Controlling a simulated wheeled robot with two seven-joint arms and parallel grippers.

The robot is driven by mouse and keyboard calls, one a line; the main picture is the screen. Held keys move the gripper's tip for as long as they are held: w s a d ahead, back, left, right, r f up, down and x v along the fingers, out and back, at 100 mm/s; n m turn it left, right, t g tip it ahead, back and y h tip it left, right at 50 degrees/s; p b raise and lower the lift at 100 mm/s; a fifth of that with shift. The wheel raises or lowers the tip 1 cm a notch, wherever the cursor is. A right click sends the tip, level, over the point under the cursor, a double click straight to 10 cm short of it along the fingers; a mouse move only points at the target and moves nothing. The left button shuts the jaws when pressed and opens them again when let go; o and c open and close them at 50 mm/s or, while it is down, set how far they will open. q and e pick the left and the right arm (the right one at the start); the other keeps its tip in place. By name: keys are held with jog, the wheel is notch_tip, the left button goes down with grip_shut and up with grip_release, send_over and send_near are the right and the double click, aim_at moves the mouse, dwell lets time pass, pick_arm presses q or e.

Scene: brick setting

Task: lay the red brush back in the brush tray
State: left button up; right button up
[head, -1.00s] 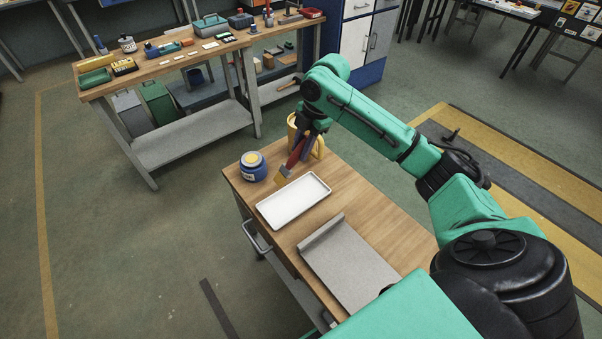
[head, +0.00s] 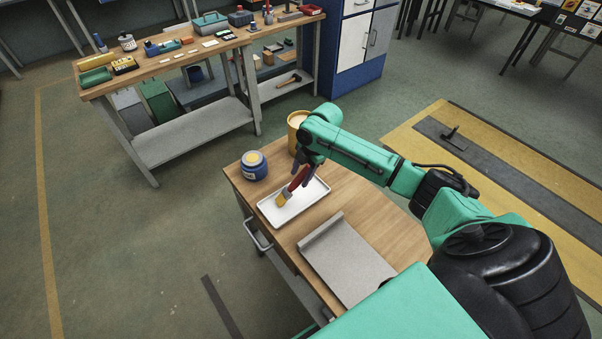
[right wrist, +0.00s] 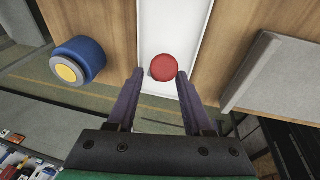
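The red brush (head: 297,182) has a red handle and yellowish bristles. It is tilted, bristles down, over the white brush tray (head: 318,196) on the small wooden table. My right gripper (head: 306,166) is shut on its handle from above. In the right wrist view the round red handle end of the brush (right wrist: 163,67) sits between the fingertips of my right gripper (right wrist: 161,76), with the white tray (right wrist: 176,25) behind it. I cannot tell whether the bristles touch the tray floor. My left gripper is not in view.
A blue jar with a yellow-marked lid (head: 254,166) stands left of the tray, and a yellow can (head: 297,122) behind it. A grey sheet with a raised end (head: 350,265) lies to the front right. A cluttered workbench (head: 190,50) stands further back.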

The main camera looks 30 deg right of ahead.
jog(key=shift+r, duration=0.15)
jog(key=b+v, duration=0.2)
jog(key=v, duration=1)
